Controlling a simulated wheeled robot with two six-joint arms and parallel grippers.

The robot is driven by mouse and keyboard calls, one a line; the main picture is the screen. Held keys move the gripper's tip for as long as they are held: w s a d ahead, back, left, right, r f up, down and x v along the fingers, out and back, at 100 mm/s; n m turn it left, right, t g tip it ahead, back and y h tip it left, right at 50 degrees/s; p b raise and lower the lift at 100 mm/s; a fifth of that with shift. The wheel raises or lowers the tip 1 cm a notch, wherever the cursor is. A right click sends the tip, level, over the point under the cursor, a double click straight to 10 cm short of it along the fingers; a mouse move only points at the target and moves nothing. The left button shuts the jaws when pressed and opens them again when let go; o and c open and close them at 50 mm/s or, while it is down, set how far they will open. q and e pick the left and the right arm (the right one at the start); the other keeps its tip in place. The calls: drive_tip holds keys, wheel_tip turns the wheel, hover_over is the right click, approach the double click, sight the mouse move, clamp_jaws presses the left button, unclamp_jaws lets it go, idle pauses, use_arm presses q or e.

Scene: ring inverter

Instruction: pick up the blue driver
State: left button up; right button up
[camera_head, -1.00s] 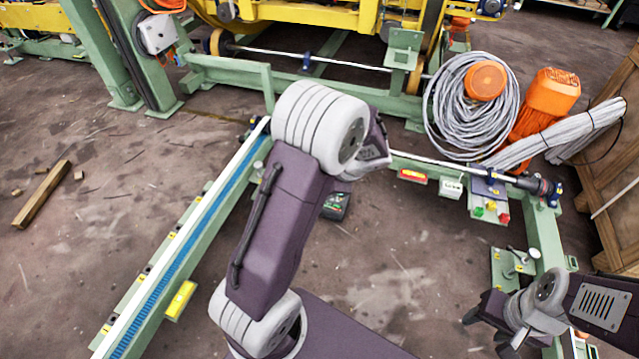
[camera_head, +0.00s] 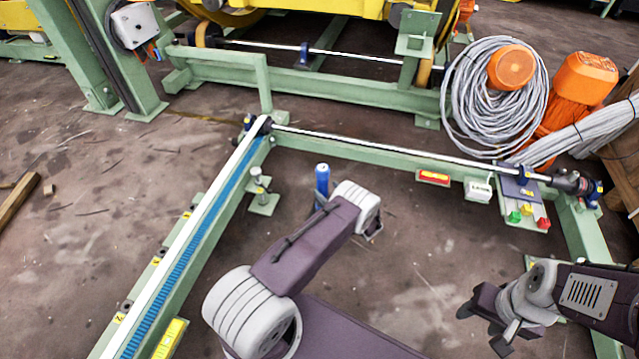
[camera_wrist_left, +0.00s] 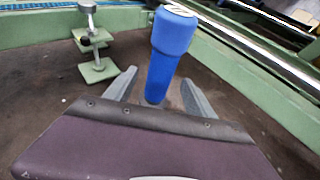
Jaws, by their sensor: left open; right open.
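The blue driver (camera_head: 322,181) stands upright inside the corner of the green frame, just beyond my left arm. In the left wrist view the blue driver (camera_wrist_left: 168,62) rises between the two fingers of my left gripper (camera_wrist_left: 158,90), which is open. I cannot tell whether either finger touches it. In the head view my left gripper is mostly hidden behind its own arm. My right gripper (camera_head: 487,322) is open and empty at the lower right, far from the driver.
A green post with a clamp (camera_head: 263,196) stands left of the driver, also in the wrist view (camera_wrist_left: 92,42). A green rail with a steel rod (camera_head: 400,155) runs behind. A coloured button panel (camera_head: 526,205) sits right. Open floor lies between the arms.

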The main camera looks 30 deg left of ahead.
sight(319, 184)
use_arm(q)
drive_tip(key=shift+w+a+f+b, duration=0.4)
drive_tip(key=shift+a+f+b, duration=0.25)
drive_tip(key=shift+a+f, duration=0.15)
drive_tip(key=shift+w+a, duration=0.2)
drive_tip(key=shift+a, duration=0.1)
drive_tip(key=shift+r, duration=0.15)
drive_tip(key=b+x, duration=0.2)
drive_tip(key=f+b+x, duration=0.1)
drive_tip(key=b+x, duration=0.1)
drive_tip(key=b, duration=0.1)
drive_tip(key=shift+w, duration=0.1)
drive_tip(key=shift+w+a, duration=0.2)
drive_tip(key=shift+a, duration=0.15)
drive_tip(key=shift+r, duration=0.3)
clamp_jaws()
use_arm(e)
wheel_tip(319, 184, down, 7)
drive_tip(key=shift+f, duration=0.2)
